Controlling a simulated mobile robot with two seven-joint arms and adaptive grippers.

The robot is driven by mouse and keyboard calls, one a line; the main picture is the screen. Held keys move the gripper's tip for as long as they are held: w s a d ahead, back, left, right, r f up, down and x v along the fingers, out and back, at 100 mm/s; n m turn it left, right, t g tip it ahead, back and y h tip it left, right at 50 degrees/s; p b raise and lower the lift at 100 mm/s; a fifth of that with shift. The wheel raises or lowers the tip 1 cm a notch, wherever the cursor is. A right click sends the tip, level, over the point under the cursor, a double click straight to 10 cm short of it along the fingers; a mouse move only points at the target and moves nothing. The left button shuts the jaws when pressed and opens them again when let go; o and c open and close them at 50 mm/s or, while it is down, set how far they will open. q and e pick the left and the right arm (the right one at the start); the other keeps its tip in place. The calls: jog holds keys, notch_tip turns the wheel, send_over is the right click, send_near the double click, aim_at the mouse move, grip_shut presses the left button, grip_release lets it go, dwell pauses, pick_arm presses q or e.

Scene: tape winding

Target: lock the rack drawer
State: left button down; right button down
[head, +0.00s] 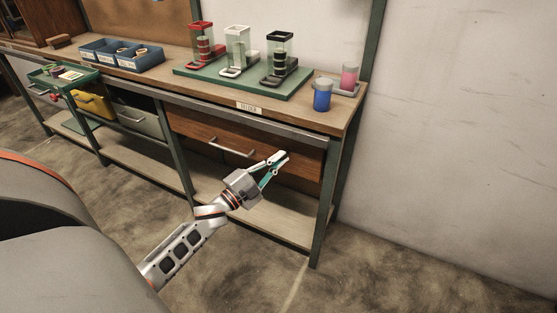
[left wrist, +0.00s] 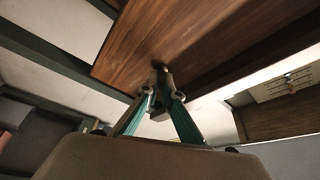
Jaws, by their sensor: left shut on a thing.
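The rack drawer (head: 200,128) is the wide brown wooden one at the right of the bench, with a bar handle (head: 231,148). Its front looks about flush with the bench frame. My left gripper (head: 280,160) is at the right part of the drawer front, right of the handle. In the left wrist view the fingertips (left wrist: 163,88) are closed together on a small dark knob-like part (left wrist: 162,69) at the wooden drawer front (left wrist: 185,35). The fingers largely hide this part, so its turn cannot be told. My right gripper is not in view.
The bench top (head: 200,85) bears a green base (head: 215,79) with three dispensers, a blue cup (head: 322,96), a pink cup (head: 349,77) and blue bins (head: 140,62). A bench leg (head: 323,205) stands right of the gripper. The floor in front is clear.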

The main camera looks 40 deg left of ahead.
pick_arm(q)
jog(key=shift+f+n, duration=0.1)
jog(key=shift+n, duration=0.3)
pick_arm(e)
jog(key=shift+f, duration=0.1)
pick_arm(q)
jog(key=n+y, duration=0.2)
jog(key=n, duration=0.3)
jog(key=n+t+y, duration=0.1)
jog(key=n+y, duration=0.2)
jog(key=n, duration=0.2)
jog(key=n+y, duration=0.2)
jog(key=n, duration=0.3)
jog(key=shift+d+f+n+t+y+p, duration=0.1)
jog(key=shift+d+n+t+y+p, duration=0.2)
jog(key=shift+n+t+p, duration=0.1)
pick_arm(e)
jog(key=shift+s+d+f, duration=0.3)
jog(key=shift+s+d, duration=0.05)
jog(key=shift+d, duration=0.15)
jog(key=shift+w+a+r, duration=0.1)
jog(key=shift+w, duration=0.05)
pick_arm(q)
jog(key=c, duration=2.4)
grip_release()
jog(key=shift+o, duration=0.8)
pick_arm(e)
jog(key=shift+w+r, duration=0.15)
